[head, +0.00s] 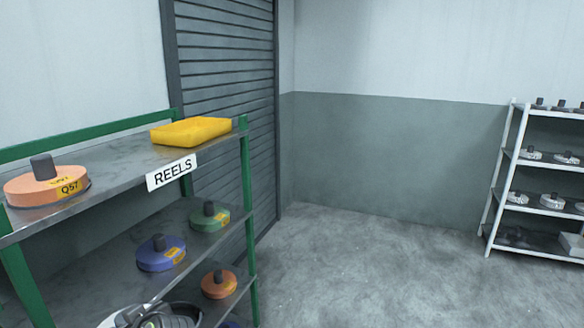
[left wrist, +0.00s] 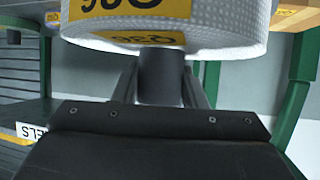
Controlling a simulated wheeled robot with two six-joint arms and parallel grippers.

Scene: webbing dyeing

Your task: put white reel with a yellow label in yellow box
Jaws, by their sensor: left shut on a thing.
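A white reel (left wrist: 235,40) with yellow labels fills the top of the left wrist view, its far part cut off by the frame. My left gripper (left wrist: 160,82) is shut on the reel's dark grey hub post, with one finger on each side. The label print appears upside down there. The yellow box (head: 191,131) is a shallow open tray on the right end of the top shelf in the head view. It seems empty, though its floor is only partly visible. My right gripper is in neither view.
The green-framed shelf (head: 120,160) carries an orange reel (head: 47,186) at top left. Green (head: 209,216), purple (head: 161,254) and smaller orange (head: 219,284) reels sit below. A REELS sign (head: 172,172) hangs on the top edge. Floor to the right is clear, up to a white rack (head: 545,165).

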